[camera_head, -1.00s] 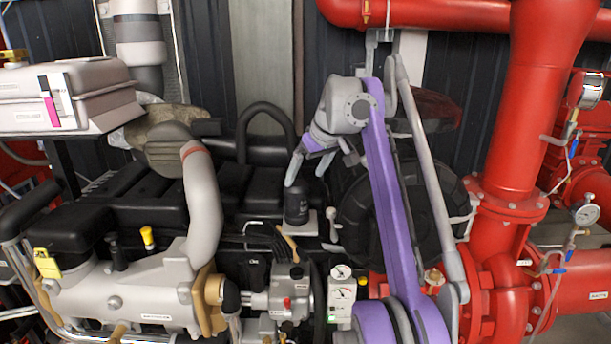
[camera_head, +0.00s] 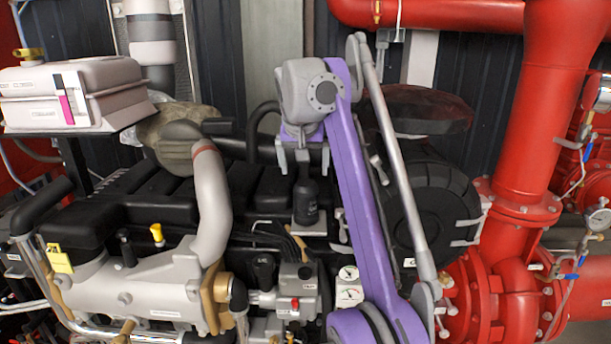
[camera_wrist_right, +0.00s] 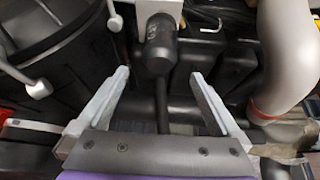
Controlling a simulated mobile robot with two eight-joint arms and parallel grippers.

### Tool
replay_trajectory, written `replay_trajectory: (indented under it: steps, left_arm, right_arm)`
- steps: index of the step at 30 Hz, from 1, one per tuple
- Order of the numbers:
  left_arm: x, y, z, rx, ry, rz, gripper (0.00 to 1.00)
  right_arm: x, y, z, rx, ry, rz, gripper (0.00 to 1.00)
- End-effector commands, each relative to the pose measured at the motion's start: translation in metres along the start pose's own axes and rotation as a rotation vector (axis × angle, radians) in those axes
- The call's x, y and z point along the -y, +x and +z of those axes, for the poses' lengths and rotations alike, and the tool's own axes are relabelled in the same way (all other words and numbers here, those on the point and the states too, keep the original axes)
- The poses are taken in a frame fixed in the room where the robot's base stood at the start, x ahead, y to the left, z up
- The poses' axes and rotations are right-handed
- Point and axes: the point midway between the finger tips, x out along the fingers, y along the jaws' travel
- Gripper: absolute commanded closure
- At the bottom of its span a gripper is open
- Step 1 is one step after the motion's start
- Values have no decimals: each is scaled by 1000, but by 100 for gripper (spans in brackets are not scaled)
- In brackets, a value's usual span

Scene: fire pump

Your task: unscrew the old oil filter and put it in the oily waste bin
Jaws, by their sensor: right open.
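The old oil filter (camera_head: 305,203) is a dark upright cylinder on a light grey mount (camera_head: 309,228) at the middle of the engine. It also shows in the right wrist view (camera_wrist_right: 158,52), top centre. My right gripper (camera_head: 304,160) points down above the filter and is open. In the wrist view its two grey fingers (camera_wrist_right: 159,76) are spread to either side, and the filter lies roughly between and beyond their tips. I cannot see contact between fingers and filter. The oily waste bin and my left gripper are not in view.
A silver curved pipe (camera_head: 212,195) stands left of the filter. A black round housing (camera_head: 430,215) is on the right, partly behind my purple arm. Gauges (camera_head: 348,285) and a pump block (camera_head: 296,290) sit below. Large red pipes (camera_head: 528,130) fill the right side.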

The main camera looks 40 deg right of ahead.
Motion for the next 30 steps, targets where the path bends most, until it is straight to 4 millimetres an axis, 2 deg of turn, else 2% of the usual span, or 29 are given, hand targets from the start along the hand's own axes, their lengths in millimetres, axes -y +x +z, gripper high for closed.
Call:
replay_trajectory:
  steps: [26, 30]
  left_arm:
    - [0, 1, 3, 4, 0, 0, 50]
    - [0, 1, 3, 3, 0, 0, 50]
  right_arm:
    - [0, 101, 1, 2, -1, -1, 0]
    - [0, 102, 0, 1, -1, -2, 0]
